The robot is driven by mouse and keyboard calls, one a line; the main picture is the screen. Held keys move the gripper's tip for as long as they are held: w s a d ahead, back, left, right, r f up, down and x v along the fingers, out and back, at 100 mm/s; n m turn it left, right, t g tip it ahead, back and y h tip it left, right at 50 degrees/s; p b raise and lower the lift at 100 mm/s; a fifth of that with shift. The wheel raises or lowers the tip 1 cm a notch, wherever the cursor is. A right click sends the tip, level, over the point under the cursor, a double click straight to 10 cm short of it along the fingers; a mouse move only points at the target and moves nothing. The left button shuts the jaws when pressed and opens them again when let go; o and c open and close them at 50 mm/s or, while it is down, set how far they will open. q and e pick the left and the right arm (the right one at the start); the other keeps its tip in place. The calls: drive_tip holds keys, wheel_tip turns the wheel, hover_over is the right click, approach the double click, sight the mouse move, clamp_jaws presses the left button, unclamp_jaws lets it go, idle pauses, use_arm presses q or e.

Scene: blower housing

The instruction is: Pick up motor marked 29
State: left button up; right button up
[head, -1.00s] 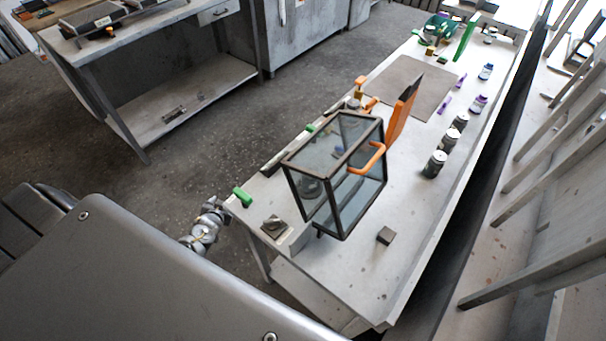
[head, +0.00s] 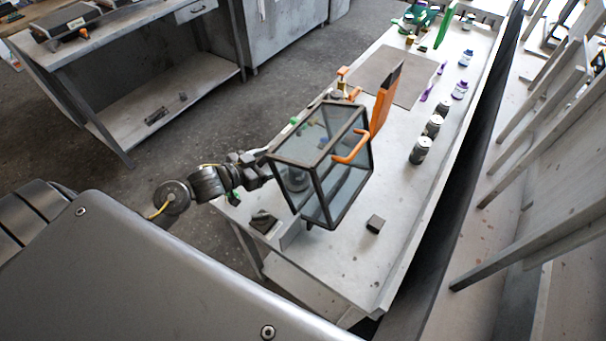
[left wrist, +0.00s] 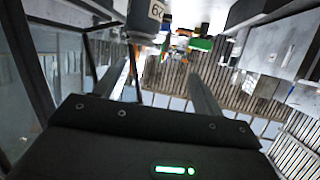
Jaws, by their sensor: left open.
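A dark-framed glass box (head: 322,203) with an orange handle (head: 350,147) stands on the workbench. A round grey thing, likely a motor (head: 296,180), shows dimly through its glass. In the left wrist view a grey motor (left wrist: 146,18) hangs at the top edge, its pale label upside down and cut off, so I cannot read it surely. My left gripper (left wrist: 165,90) is open and empty, with the motor beyond its fingers. In the head view it is at the box's left side, its fingertips hidden. Three more grey motors (head: 420,151) stand at the bench's right side, numbers unreadable.
A small dark block (head: 375,224) and a dark part (head: 263,221) lie near the bench's close end.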

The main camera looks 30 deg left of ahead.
use_arm(q)
drive_tip(key=shift+g, duration=0.4)
drive_tip(key=w+d+f, duration=0.2)
drive_tip(key=d, duration=0.1)
drive_tip(key=w+d+f+p, duration=0.1)
drive_tip(key=shift+d+f, duration=0.15)
drive_tip(key=shift+d, duration=0.15)
drive_tip(key=shift+w, duration=0.15)
drive_tip(key=p+x, duration=0.1)
drive_tip(key=x, duration=0.4)
drive_tip(key=shift+d+p, duration=0.1)
drive_tip(key=shift+p, duration=0.3)
drive_tip(key=shift+h, duration=0.3)
drive_tip(key=shift+c, duration=0.4)
drive_tip(key=c, duration=1.2)
drive_tip(key=shift+o, duration=0.2)
drive_tip(key=shift+r, duration=0.2)
